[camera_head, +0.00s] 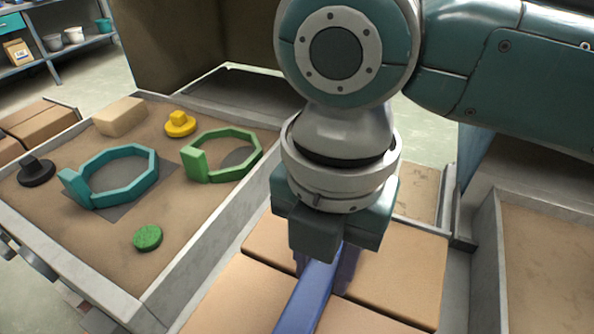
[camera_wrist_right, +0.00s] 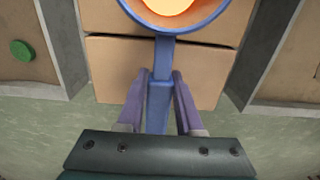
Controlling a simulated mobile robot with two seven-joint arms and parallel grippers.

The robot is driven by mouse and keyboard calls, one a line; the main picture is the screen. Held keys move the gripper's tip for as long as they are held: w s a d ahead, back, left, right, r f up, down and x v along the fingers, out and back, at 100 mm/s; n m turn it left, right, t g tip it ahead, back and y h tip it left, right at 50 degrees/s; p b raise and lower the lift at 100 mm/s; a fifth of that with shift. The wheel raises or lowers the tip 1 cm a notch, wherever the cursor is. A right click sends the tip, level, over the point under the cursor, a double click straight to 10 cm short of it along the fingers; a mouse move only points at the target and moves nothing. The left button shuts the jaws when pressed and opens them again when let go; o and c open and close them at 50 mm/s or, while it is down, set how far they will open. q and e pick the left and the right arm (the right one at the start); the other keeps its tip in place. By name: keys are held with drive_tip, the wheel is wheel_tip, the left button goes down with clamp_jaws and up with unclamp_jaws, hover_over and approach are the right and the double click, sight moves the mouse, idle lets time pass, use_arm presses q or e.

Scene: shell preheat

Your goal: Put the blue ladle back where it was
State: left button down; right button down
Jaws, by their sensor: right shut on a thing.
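The blue ladle's handle (camera_head: 310,292) shows in the head view below my right gripper (camera_head: 336,252). In the right wrist view the handle (camera_wrist_right: 159,85) lies between the two fingers of my right gripper (camera_wrist_right: 160,78), which is shut on it. The ladle's round bowl (camera_wrist_right: 184,20) is at the top of that view with a glowing orange content; the top of the bowl is cut off. In the head view the bowl is not visible. My left gripper is not in view.
Tan blocks (camera_head: 394,278) lie under the ladle. At left, a sand tray (camera_head: 104,245) holds a teal ring (camera_head: 128,190), a green ring (camera_head: 245,150), a green disc (camera_head: 147,237), a yellow knob (camera_head: 180,124) and a black knob (camera_head: 36,172). Another walled tray (camera_head: 545,262) is at right.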

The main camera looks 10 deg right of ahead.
drive_tip(key=shift+f+b, duration=0.4)
drive_tip(key=shift+f, duration=1.4)
drive_tip(key=shift+f, duration=0.15)
drive_tip(key=c, duration=0.6)
unclamp_jaws()
drive_tip(key=shift+o, duration=0.2)
